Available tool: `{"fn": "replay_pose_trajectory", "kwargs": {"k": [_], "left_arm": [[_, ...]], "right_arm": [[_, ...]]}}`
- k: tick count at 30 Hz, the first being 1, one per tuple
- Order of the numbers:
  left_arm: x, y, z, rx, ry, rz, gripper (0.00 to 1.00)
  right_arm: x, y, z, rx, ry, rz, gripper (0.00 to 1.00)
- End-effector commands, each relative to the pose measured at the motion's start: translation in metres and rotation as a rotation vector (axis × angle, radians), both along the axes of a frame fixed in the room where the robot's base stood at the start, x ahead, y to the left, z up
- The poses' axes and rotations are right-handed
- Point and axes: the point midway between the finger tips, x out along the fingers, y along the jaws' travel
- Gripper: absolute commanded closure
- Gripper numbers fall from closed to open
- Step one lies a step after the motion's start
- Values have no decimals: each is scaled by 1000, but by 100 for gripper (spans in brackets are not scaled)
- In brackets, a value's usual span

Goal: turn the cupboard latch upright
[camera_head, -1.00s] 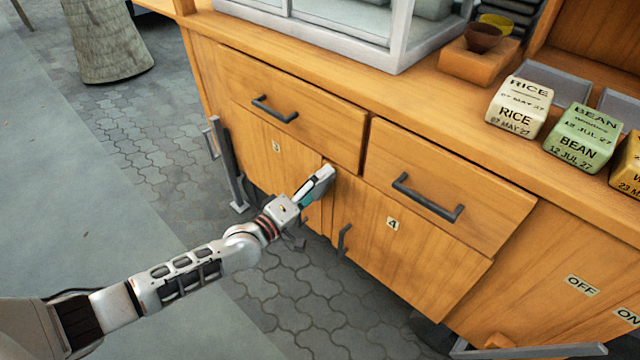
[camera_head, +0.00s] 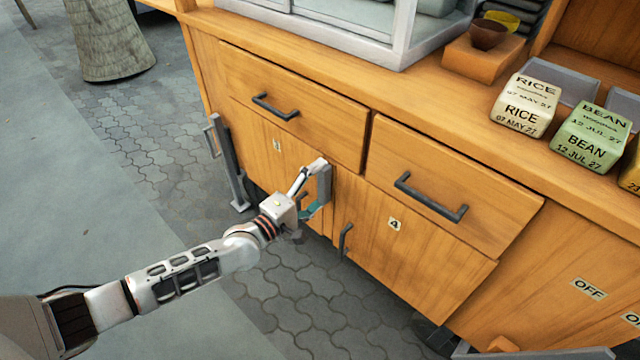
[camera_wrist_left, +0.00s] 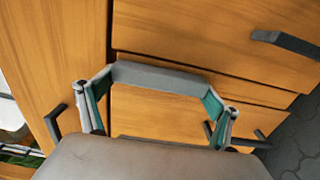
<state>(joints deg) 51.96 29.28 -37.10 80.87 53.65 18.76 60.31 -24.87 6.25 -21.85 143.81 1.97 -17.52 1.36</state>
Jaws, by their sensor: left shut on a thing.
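The cupboard latch (camera_head: 324,186) is a grey bar on the wooden front, at the top of the seam between the two lower doors. In the head view it stands roughly upright. My left gripper (camera_head: 314,187) is shut on the latch, with one fingertip near its upper end and one near its lower end. In the left wrist view the latch (camera_wrist_left: 160,77) spans between the two teal-padded fingers of my left gripper (camera_wrist_left: 158,98). The latch's pivot is hidden. My right gripper is in neither view.
A left drawer handle (camera_head: 275,106) and a right drawer handle (camera_head: 430,197) stick out above. A door handle (camera_head: 344,241) lies just below right of my gripper. The rice block (camera_head: 524,105) and the bean block (camera_head: 590,138) stand on the counter.

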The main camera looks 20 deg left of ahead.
Motion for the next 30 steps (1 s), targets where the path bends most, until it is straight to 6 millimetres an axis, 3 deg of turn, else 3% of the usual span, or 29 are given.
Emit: {"fn": "replay_pose_trajectory", "kwargs": {"k": [5, 6, 7, 19, 30], "left_arm": [[-1, -1, -2, -8, 5, -1, 31], [-1, -1, -2, -8, 5, -1, 2], [-1, -1, -2, -7, 5, -1, 0], [-10, 3, -1, -4, 4, 0, 0], [-75, 27, -2, -3, 6, -1, 0]], "right_arm": [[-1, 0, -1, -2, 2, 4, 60], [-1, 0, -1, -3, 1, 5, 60], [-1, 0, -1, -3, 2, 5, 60], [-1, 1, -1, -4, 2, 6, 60], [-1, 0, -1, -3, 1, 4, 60]]}}
